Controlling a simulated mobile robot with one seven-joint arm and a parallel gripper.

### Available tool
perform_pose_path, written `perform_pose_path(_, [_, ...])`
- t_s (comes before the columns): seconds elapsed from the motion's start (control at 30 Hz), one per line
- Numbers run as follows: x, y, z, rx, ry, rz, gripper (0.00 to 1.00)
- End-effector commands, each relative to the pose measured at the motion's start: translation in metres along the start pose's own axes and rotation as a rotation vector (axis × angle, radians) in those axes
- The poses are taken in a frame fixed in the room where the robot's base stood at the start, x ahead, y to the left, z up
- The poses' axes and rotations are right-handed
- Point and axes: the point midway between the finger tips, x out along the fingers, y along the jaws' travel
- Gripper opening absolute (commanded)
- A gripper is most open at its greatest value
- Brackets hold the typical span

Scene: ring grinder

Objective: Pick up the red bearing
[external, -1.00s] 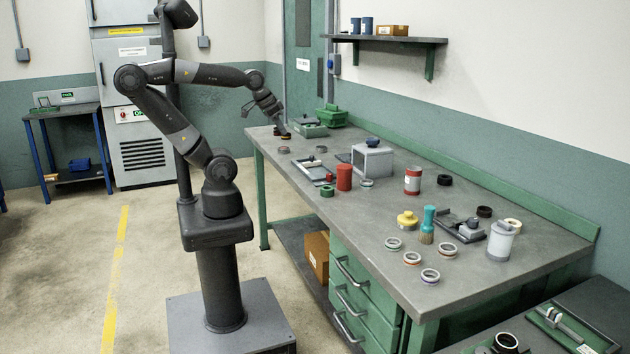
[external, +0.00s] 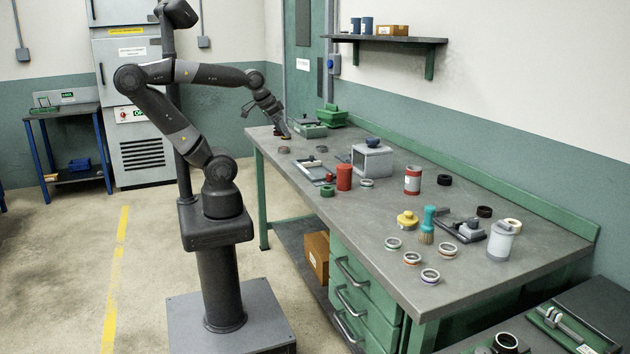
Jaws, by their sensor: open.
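My gripper (external: 281,133) is at the far left end of the green-framed workbench (external: 350,262), low over the top. It is open, but its fingers are small and dark here. A small dark piece shows at the fingertips; I cannot tell whether it is a ring there or part of the fingers.
Close to my gripper are a green-grey box (external: 308,129) and a dark ring (external: 284,150). A red cylinder (external: 344,177), a grey open box (external: 372,161) and a red-and-white can (external: 412,180) stand mid-bench.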

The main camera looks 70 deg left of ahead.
Motion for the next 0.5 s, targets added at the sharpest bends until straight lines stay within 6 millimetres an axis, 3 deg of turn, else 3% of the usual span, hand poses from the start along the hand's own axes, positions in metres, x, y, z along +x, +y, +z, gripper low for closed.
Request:
perform_pose_path(0.33, [0.001, -0.003, -0.003, -0.003, -0.004, -0.003, 0.81])
perform_pose_path(0.5, [0.009, -0.024, -0.028, -0.020, -0.037, -0.022, 0.81])
